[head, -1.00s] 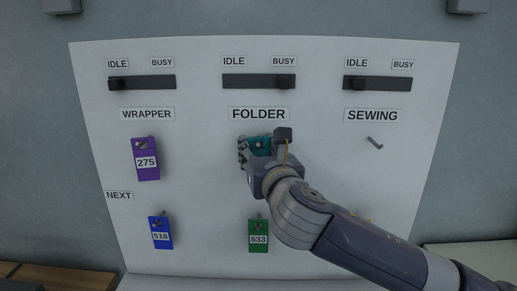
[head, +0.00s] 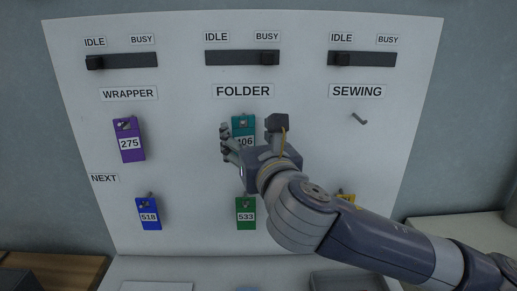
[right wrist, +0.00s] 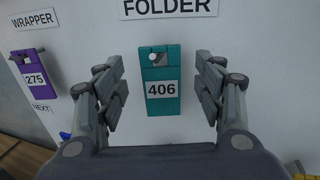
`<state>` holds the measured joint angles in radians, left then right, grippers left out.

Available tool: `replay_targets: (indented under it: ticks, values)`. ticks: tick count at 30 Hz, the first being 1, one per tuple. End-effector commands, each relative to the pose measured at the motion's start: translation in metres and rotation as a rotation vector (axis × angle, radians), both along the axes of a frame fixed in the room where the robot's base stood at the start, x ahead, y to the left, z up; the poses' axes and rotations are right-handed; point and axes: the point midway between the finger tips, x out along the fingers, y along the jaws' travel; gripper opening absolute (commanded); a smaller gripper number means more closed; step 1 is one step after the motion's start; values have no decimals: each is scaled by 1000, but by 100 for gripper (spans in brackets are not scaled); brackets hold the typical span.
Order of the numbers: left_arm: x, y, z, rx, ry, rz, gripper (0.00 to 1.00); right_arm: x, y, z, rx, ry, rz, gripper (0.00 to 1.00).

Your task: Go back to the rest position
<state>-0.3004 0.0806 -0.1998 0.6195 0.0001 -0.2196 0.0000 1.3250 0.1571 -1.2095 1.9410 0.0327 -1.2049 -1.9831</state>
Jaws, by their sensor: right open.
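My right gripper (head: 236,145) is in front of the white board (head: 185,190), just below the FOLDER label. In the right wrist view its two fingers (right wrist: 160,92) stand wide apart, one on each side of the teal tag 406 (right wrist: 161,108), and hold nothing. The teal tag hangs on a hook under FOLDER; in the head view (head: 243,124) my gripper partly covers it. My left gripper is not in view.
A purple tag 275 (head: 128,139) hangs under WRAPPER. A blue tag 518 (head: 149,213) and a green tag 533 (head: 246,212) hang in the lower row. A yellow tag is mostly behind my right arm. The SEWING hook (head: 360,118) is empty. The FOLDER slider (head: 269,58) is at BUSY.

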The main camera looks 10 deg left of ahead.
Motion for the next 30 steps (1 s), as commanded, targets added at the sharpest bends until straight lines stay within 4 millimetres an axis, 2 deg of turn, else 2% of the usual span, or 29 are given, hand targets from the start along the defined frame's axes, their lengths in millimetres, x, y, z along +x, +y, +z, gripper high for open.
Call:
replay_targets:
  ticks: [3,9,17,20,23,30]
  values:
    - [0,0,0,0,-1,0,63,-20,-12,0,0,0,2,63]
    - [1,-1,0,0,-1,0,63,-46,-28,0,0,0,1,63]
    - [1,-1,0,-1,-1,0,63,-59,-38,-6,29,33,-2,63]
    - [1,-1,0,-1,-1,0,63,-59,-43,-20,126,126,-8,63]
    - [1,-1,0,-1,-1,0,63,-57,-52,-43,292,284,-31,63]
    - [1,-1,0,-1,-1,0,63,-53,-91,-114,773,705,-175,63]
